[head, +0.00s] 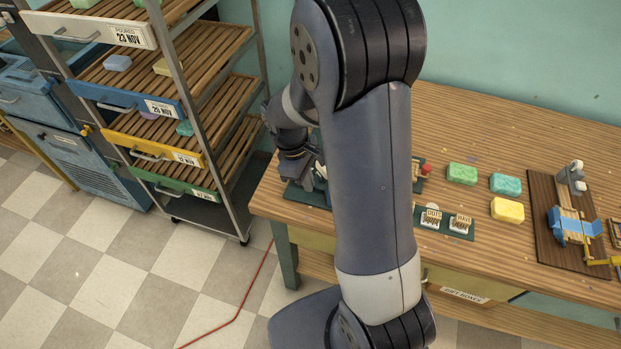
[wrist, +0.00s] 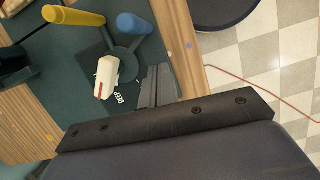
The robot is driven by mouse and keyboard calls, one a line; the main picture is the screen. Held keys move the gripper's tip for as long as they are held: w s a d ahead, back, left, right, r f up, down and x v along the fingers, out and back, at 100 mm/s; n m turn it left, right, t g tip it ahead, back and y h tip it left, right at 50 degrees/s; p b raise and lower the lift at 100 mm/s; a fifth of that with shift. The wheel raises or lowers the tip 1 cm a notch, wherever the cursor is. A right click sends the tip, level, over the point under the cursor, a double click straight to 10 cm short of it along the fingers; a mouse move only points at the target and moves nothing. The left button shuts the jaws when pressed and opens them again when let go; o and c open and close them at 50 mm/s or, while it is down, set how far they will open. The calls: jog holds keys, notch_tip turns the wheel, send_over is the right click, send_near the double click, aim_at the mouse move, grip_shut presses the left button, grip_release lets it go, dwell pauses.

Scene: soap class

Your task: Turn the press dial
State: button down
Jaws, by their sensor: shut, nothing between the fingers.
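In the wrist view, the press dial (wrist: 106,76) is a white pointer knob with a red line, on a dark green board. The printed word "DEEP" is beside its lower right. My gripper (wrist: 160,70) is shut and empty, its grey fingers just right of the dial with a small visible gap; I cannot tell their height above the board. In the head view, my gripper (head: 296,165) is over the left end of the wooden bench, and my arm hides most of the press area.
A yellow handle (wrist: 72,15) and a blue knob (wrist: 134,23) stand close to the dial. The bench (head: 450,135) holds green, teal and yellow soaps (head: 507,210), and stamps (head: 460,223). A slatted rack (head: 180,105) stands at left.

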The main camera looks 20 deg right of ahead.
jog(key=shift+w+a+r, duration=0.6)
jog(key=shift+w+a, duration=0.1)
jog(key=s+v, duration=0.1)
jog(key=v, duration=0.7)
jog(key=shift+w+r+b, duration=0.2)
jog(key=shift+r+b, duration=0.1)
jog(key=shift+r, duration=0.1)
jog(key=x, duration=1)
jog(key=shift+d, duration=0.35)
jog(key=s+d, duration=0.2)
jog(key=shift+d, duration=0.3)
jog(key=shift+s+d, duration=0.1)
jog(key=shift+d, duration=0.05)
jog(key=shift+w+a+f+m, duration=0.1)
jog(key=shift+w+a+m, duration=0.2)
jog(key=shift+w+a, duration=0.25)
jog(key=shift+s+d, duration=0.1)
jog(key=shift+s, duration=0.1)
